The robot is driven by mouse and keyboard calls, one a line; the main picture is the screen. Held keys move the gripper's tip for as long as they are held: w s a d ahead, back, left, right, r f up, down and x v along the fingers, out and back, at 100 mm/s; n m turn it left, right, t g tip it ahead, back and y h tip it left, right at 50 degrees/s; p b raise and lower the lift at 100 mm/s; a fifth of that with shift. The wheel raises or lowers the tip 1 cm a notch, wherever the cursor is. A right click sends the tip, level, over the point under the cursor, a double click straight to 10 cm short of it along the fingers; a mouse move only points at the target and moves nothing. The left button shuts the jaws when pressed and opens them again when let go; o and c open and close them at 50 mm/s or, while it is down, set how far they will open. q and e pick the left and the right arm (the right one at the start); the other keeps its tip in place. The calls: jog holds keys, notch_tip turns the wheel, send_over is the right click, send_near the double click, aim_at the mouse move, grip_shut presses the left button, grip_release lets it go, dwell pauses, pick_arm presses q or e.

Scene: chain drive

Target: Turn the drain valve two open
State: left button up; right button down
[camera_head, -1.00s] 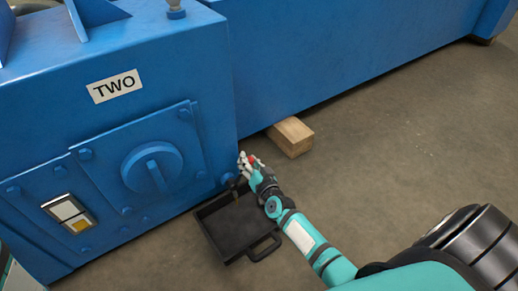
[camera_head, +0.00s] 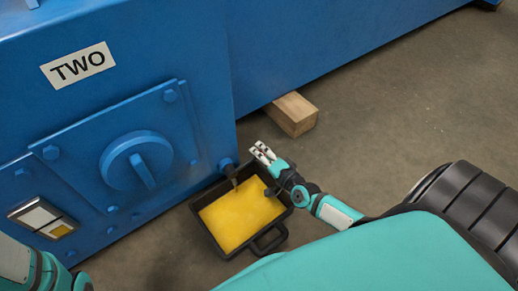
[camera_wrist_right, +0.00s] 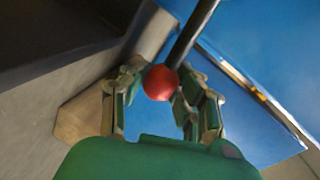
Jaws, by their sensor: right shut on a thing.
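The blue box labelled TWO (camera_head: 78,66) has a drain valve (camera_head: 228,167) low at its right corner, with a small spout above a black tray (camera_head: 271,240). Yellow fluid (camera_head: 240,216) covers the tray's floor. My right gripper (camera_head: 262,152) is beside the valve, above the tray's far right side. In the right wrist view, the red ball knob (camera_wrist_right: 161,83) on a dark lever (camera_wrist_right: 194,38) sits between the fingers, which are shut on it. The knob is hidden in the head view. Only part of my left arm shows at the lower left; its gripper is out of view.
A round blue cover with a raised bar (camera_head: 137,162) and a sight gauge (camera_head: 42,218) are on the box's front. A wooden block (camera_head: 292,114) lies under the blue housing behind my right gripper.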

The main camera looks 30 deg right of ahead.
jog(key=shift+s+d+f+m, duration=0.15)
jog(key=shift+f+m, duration=0.15)
jog(key=shift+f, duration=0.25)
jog(key=c, duration=1.1)
grip_release()
jog(key=shift+o, duration=0.9)
jog(key=shift+r, duration=0.1)
jog(key=shift+s, duration=0.25)
jog(key=s+r, duration=0.2)
jog(key=s, duration=0.9)
jog(key=shift+d+r, duration=0.15)
jog(key=shift+d, duration=0.2)
